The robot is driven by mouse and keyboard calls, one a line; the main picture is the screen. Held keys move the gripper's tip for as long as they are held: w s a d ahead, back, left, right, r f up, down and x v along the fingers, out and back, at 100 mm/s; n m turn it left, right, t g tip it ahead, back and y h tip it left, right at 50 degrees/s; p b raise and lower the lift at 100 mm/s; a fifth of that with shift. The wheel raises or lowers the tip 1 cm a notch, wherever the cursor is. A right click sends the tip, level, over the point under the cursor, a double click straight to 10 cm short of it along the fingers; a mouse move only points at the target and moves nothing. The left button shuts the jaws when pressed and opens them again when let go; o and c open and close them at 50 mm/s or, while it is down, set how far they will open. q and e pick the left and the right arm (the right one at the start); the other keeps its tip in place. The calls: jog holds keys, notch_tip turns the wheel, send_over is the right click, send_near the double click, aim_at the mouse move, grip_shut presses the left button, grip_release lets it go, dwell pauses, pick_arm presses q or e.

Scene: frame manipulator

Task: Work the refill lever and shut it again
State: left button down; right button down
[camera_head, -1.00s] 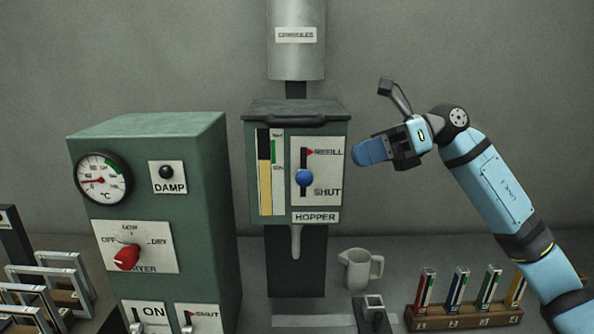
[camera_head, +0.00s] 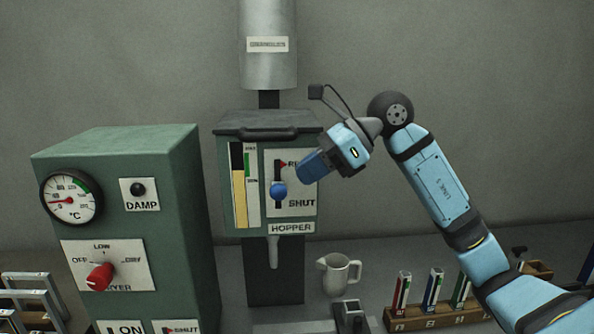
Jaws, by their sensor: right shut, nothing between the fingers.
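The refill lever's blue knob (camera_head: 278,190) sits in a vertical slot on the hopper (camera_head: 291,228), a green box with a dark lid. The knob is about midway in the slot, between the red mark at the partly covered REFILL label and the SHUT label (camera_head: 301,203). A level gauge (camera_head: 238,185) beside it shows a dark upper part and a pale yellow lower part. My right gripper (camera_head: 309,172) is shut and empty, in front of the upper right of the lever plate, apart from the knob as far as I can see. My left gripper is not in view.
A green dryer cabinet (camera_head: 180,220) with a gauge and red knob stands at left. A grey granules cylinder (camera_head: 268,65) hangs above the hopper. Below are a white jug (camera_head: 338,273) and a wooden rack (camera_head: 440,318) of coloured sticks. Metal frames (camera_head: 25,300) stand at lower left.

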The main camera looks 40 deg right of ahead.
aim_at(278, 192)
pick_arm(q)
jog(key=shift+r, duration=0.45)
pick_arm(e)
jog(key=shift+x, duration=1.25)
jog(key=shift+f, duration=0.1)
